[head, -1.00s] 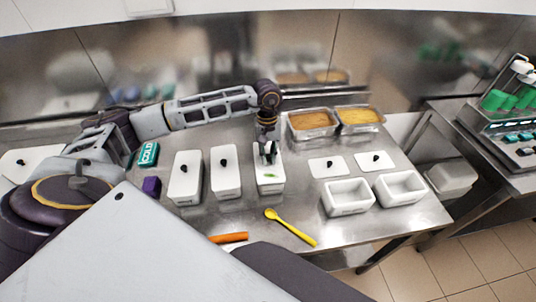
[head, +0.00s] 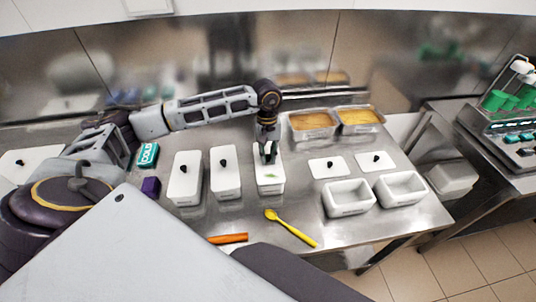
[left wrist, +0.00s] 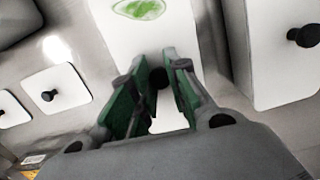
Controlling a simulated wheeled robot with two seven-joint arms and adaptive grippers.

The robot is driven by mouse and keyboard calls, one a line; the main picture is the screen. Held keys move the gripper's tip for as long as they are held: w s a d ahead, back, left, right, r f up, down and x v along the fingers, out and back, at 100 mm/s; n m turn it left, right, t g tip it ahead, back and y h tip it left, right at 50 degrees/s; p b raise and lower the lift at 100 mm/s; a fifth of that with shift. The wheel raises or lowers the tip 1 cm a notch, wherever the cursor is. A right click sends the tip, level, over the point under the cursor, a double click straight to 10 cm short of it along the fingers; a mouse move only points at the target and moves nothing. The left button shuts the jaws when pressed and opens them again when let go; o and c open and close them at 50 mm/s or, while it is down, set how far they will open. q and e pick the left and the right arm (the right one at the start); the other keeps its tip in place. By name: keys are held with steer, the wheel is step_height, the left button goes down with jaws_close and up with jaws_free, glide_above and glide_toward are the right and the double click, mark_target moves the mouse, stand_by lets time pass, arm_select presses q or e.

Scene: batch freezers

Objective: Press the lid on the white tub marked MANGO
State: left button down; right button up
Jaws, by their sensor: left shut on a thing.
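My left gripper (head: 268,152) points down over the third white tub from the left (head: 270,187). In the left wrist view its green-padded fingers (left wrist: 158,85) are shut on a dark knob (left wrist: 187,90). A white surface with a green mark (left wrist: 140,9) lies below them; it looks like the top of a lid. The fingers hide part of it, and I cannot tell whether the lid sits flush on the tub. The writing on the tubs is too small to read, so I cannot tell which is marked MANGO. My right gripper is not in view.
Two lidded white tubs (head: 186,180) (head: 226,173) stand left of the gripper. Two open tubs (head: 347,198) (head: 401,188) and two loose lids (head: 328,167) (head: 375,162) are at right. A yellow spoon (head: 291,229) and an orange object (head: 228,238) lie in front.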

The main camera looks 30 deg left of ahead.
arm_select(q)
steer(key=shift+f+b, duration=0.15)
steer(key=shift+b, duration=0.25)
stand_by(0.8)
steer(key=shift+b, duration=0.35)
stand_by(0.4)
stand_by(0.4)
steer(key=c, duration=1.3)
jaws_free()
steer(key=shift+o, duration=0.2)
steer(key=o, duration=0.5)
steer(key=shift+c, duration=0.2)
